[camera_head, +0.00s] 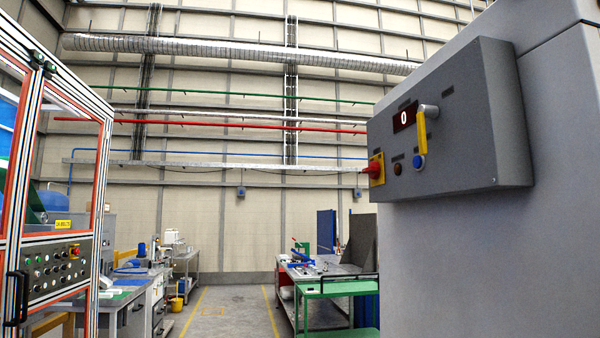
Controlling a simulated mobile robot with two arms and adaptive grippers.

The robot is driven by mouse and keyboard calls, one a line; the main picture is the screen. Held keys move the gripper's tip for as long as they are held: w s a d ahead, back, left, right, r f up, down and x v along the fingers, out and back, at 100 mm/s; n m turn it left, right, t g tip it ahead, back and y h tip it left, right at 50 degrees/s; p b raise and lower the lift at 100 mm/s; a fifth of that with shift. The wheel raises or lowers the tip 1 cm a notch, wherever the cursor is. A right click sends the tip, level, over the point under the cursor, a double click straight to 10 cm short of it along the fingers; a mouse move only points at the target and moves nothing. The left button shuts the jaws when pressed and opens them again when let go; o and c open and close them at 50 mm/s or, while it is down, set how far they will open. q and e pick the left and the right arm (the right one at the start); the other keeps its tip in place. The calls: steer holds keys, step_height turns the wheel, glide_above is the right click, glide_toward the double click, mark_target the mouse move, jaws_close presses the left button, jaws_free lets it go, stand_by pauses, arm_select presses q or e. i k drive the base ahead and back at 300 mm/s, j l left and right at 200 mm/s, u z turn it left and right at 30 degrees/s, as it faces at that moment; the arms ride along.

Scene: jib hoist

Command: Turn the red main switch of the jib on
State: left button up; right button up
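A grey control box (455,125) is mounted on a large grey cabinet at the right. At its lower left corner a red knob (375,170) sticks out from a yellow plate (377,178); it looks like a main switch, but its on or off position cannot be told. Beside it are a small dark round button or lamp (398,168) and a blue button (420,162). A yellow lever (422,138) hangs below a grey knob (428,111). A dark display (404,117) reads 0. Neither of my grippers is in view.
The large grey cabinet (480,270) fills the right side. A green trolley (337,288) stands left of it. At the left is a framed machine with a panel of buttons (55,270). The floor aisle (230,322) between is clear.

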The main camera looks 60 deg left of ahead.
mark_target(373, 170)
steer(key=u, duration=1.55)
steer(key=i+j, duration=0.1)
steer(key=i, duration=0.3)
steer(key=z, duration=0.05)
